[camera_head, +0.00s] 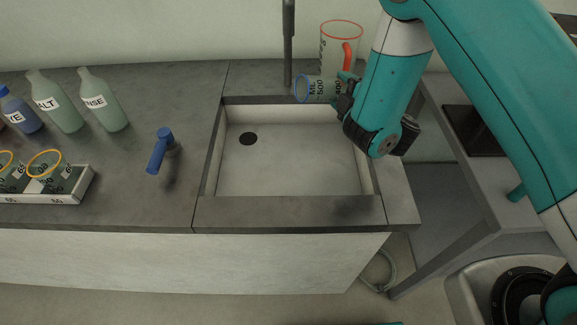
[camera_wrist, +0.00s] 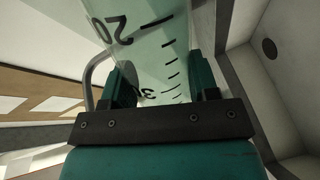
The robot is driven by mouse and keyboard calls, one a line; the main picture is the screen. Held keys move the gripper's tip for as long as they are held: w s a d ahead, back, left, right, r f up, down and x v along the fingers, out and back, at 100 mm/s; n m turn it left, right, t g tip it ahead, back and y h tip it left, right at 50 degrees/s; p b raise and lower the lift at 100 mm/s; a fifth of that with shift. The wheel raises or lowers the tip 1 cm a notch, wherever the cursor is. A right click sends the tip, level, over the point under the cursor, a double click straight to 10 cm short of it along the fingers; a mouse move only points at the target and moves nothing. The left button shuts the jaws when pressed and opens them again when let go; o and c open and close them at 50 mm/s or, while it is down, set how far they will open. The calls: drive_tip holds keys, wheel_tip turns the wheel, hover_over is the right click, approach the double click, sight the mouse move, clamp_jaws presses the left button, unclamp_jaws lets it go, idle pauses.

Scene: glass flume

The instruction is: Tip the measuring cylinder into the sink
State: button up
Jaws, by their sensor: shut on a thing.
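The measuring cylinder (camera_head: 318,89) is clear with a blue rim and dark marks. In the head view it lies nearly level at the back right of the sink, its mouth facing left. My gripper (camera_head: 344,92) is shut on it from the right. In the wrist view, the cylinder's clear wall (camera_wrist: 150,50) with dark numbers stands between my two teal fingers (camera_wrist: 157,88). The sink (camera_head: 290,165) is a pale rectangular basin with a dark drain at its back left. It also shows at the right of the wrist view (camera_wrist: 295,85). I cannot tell whether the cylinder holds liquid.
A jug (camera_head: 341,42) with an orange rim and handle stands behind the cylinder. A dark vertical pipe (camera_head: 288,45) rises behind the sink. A blue lever (camera_head: 159,152), labelled bottles (camera_head: 103,99) and a tray (camera_head: 72,198) of orange-rimmed beakers are on the left counter.

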drive_tip(key=shift+s+a+f+n+b, duration=0.1)
drive_tip(key=shift+a+f+n+b, duration=0.15)
drive_tip(key=shift+f+b, duration=0.4)
drive_tip(key=shift+s+a+f+n+b, duration=0.15)
drive_tip(key=shift+f+n+b, duration=0.2)
drive_tip(key=shift+b, duration=0.6)
drive_tip(key=shift+a+f+n+b, duration=0.15)
drive_tip(key=shift+f+n+b, duration=0.85)
drive_tip(key=shift+b, duration=0.8)
idle(0.8)
